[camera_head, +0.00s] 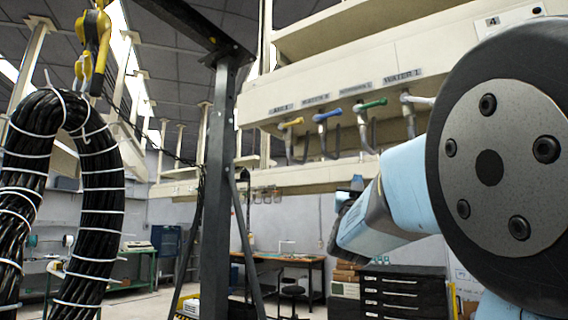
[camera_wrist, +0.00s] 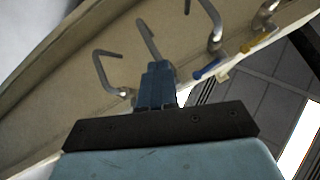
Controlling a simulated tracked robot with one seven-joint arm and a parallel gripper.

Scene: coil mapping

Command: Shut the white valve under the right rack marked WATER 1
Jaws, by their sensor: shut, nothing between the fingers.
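The label WATER 1 (camera_head: 403,75) is on the cream rack at the right in the head view. Under it, the white valve (camera_head: 418,99) has its handle pointing right, with a grey hooked pipe below. My gripper (camera_head: 356,183) is below and left of this valve, partly hidden behind my arm. In the wrist view my gripper (camera_wrist: 158,68) has its blue fingers together and empty, below the rack's underside. Hooked pipes show ahead of and beside the fingers. I cannot clearly pick out the white handle in the wrist view.
Yellow (camera_head: 291,122), blue (camera_head: 327,115) and green (camera_head: 370,104) valves line the same rack (camera_head: 430,50), left of the white one. A dark steel post (camera_head: 216,190) stands left of them. A black cable coil (camera_head: 100,200) hangs from a yellow hook (camera_head: 96,40) at far left.

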